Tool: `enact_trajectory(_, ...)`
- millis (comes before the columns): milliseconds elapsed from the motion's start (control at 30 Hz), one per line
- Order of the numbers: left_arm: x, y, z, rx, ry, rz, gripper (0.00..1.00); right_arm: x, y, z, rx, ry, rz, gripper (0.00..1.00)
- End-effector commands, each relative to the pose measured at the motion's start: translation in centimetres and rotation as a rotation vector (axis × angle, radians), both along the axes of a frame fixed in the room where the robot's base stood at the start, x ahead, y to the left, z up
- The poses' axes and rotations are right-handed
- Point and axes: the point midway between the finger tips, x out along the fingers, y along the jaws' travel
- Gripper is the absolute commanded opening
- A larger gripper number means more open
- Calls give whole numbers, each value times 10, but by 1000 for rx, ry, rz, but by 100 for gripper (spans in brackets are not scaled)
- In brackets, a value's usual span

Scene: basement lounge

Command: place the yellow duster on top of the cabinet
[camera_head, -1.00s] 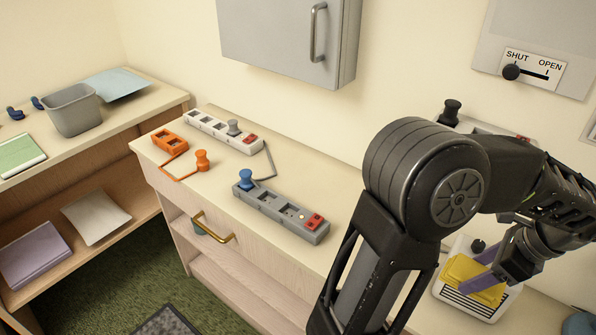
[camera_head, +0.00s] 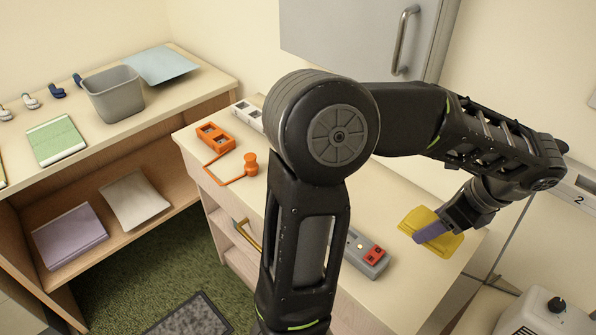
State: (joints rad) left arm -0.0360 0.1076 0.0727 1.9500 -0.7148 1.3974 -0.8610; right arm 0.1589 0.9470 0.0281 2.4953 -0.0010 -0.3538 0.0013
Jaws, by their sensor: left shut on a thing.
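The yellow duster (camera_head: 415,219) is at the right end of the low wooden cabinet's pale top (camera_head: 385,205) in the head view. My left gripper (camera_head: 428,233), with purple fingers, is shut on the duster from above. The duster appears flat and low over the cabinet top; I cannot tell for sure whether it touches. My left arm hides the middle of the cabinet top. My right gripper is not in view.
An orange socket block (camera_head: 216,138) with an orange plug (camera_head: 251,164) lies on the cabinet's left part. A grey power strip (camera_head: 366,255) lies left of the duster. A grey wall cabinet (camera_head: 350,35) hangs above. A white appliance (camera_head: 545,315) stands at lower right.

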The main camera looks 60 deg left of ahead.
Motion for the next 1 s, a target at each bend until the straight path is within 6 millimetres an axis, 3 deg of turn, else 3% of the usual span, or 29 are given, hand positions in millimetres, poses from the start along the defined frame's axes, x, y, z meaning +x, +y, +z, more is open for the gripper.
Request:
enact_trajectory(433,0,0,-4,0,1,3,21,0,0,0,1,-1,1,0)
enact_trajectory(800,-1,0,-59,0,3,3,21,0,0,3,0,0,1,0)
enact_trajectory(1000,0,0,-63,-1,-1,4,21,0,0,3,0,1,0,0)
